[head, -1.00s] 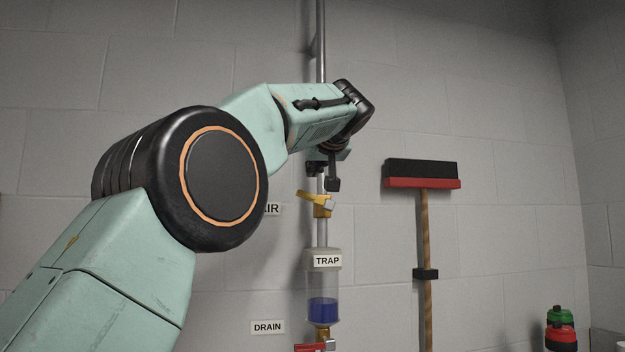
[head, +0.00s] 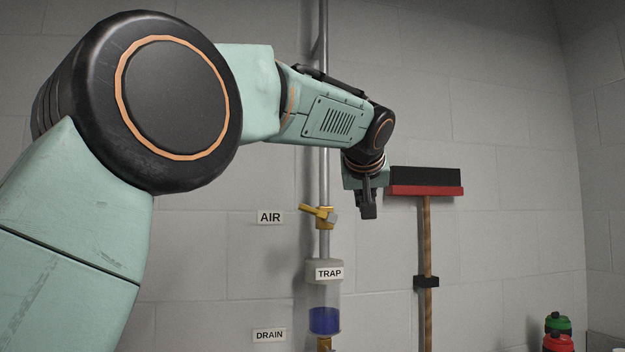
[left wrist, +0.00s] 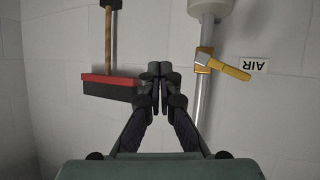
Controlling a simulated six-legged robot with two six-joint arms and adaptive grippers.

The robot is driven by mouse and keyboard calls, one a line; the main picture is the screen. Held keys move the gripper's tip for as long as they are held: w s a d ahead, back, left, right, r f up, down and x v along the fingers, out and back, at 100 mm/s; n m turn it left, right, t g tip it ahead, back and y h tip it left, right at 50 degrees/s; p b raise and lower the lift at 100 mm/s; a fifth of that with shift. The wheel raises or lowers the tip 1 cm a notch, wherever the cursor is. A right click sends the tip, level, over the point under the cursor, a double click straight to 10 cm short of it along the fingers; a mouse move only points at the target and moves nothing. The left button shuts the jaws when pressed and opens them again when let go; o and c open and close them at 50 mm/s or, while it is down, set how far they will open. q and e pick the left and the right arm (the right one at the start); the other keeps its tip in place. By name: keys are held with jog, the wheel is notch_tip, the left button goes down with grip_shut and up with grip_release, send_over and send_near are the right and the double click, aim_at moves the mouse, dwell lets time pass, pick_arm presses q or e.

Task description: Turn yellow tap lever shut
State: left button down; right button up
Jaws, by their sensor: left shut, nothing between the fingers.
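The yellow tap lever (head: 314,211) sits on a brass-coloured valve on the vertical metal pipe (head: 323,175), beside the AIR label (head: 270,217). In the head view the lever points left and slightly up, across the pipe. In the left wrist view the yellow lever (left wrist: 230,68) sticks out to the right of the pipe. My left gripper (head: 368,214) hangs down to the right of the lever, apart from it. In the left wrist view its fingers (left wrist: 160,70) are together and empty, left of the pipe. My right gripper is in neither view.
Below the valve is the clear TRAP vessel (head: 324,297) with blue liquid, and a DRAIN label (head: 269,335). A red and black squeegee or broom (head: 426,190) hangs on the wall at right, close behind my gripper. Red and green bottles (head: 558,333) stand lower right.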

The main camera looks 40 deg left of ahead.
pick_arm(q)
jog(key=w+d+f+m+t+h+p, duration=0.2)
jog(key=w+d+m+t+h+p, duration=0.25)
jog(key=d, duration=0.35)
jog(key=s+a+r+n+y+p, duration=0.1)
jog(key=s+a+r+n+y, duration=0.2)
jog(key=s+a+y, duration=0.95)
notch_tip(320, 180, up, 3)
jog(key=y+p, duration=0.1)
jog(key=p, duration=0.2)
send_over(319, 213)
jog(key=s+d, duration=0.2)
jog(key=s, duration=0.2)
jog(key=shift+s+a+f, duration=0.1)
jog(key=shift+a+f, duration=0.1)
jog(key=shift+f, duration=0.85)
jog(key=shift+s+a+f, duration=0.1)
jog(key=shift+a+f, duration=0.05)
jog(key=shift+f, duration=0.9)
jog(key=shift+w+d, duration=0.1)
